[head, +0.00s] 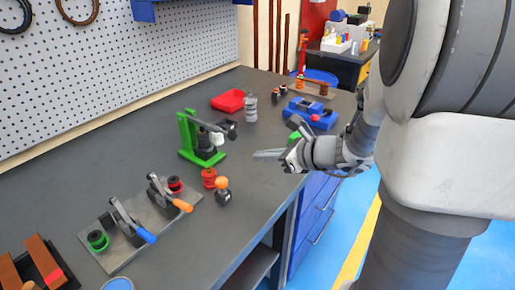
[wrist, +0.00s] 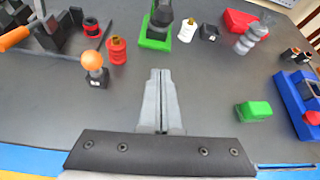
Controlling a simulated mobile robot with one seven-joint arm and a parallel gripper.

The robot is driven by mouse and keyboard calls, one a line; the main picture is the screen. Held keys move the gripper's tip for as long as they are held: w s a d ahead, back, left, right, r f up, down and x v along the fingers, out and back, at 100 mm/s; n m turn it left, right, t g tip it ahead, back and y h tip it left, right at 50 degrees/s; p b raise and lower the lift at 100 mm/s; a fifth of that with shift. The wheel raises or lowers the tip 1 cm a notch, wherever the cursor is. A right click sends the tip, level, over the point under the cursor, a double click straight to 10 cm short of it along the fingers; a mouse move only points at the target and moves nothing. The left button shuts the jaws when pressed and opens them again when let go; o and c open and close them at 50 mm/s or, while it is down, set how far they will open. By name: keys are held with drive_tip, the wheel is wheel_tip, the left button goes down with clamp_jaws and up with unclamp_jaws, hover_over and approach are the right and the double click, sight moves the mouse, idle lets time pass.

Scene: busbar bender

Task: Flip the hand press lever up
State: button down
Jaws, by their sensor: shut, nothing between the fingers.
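The hand press has a green frame (head: 186,136) and stands on the bench in the middle of the head view. My gripper (head: 256,154) is to the right of the press, fingers pointing left over the bench. Its fingers (wrist: 160,72) are together and empty, apart from the press and lever.
An orange-knobbed tool (head: 223,190) and a red spool (head: 209,178) stand in front of the press. Benders with orange and blue handles (head: 146,234) are at the left.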

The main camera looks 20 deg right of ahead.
drive_tip(key=b+x, duration=0.1)
drive_tip(key=x, duration=0.5)
drive_tip(key=shift+f, duration=0.2)
drive_tip(key=r, duration=0.2)
drive_tip(key=a+r, duration=0.1)
drive_tip(key=shift+w+r, duration=0.1)
drive_tip(key=shift+w, duration=0.2)
drive_tip(key=shift+r, duration=0.4)
drive_tip(key=shift+r+p, duration=0.15)
drive_tip(key=shift+p, duration=0.25)
drive_tip(key=shift+r+p, duration=0.4)
drive_tip(key=shift+p, duration=0.6)
drive_tip(key=shift+r+g+p, duration=0.25)
drive_tip(key=shift+g+p, duration=0.05)
drive_tip(key=shift+p, duration=0.25)
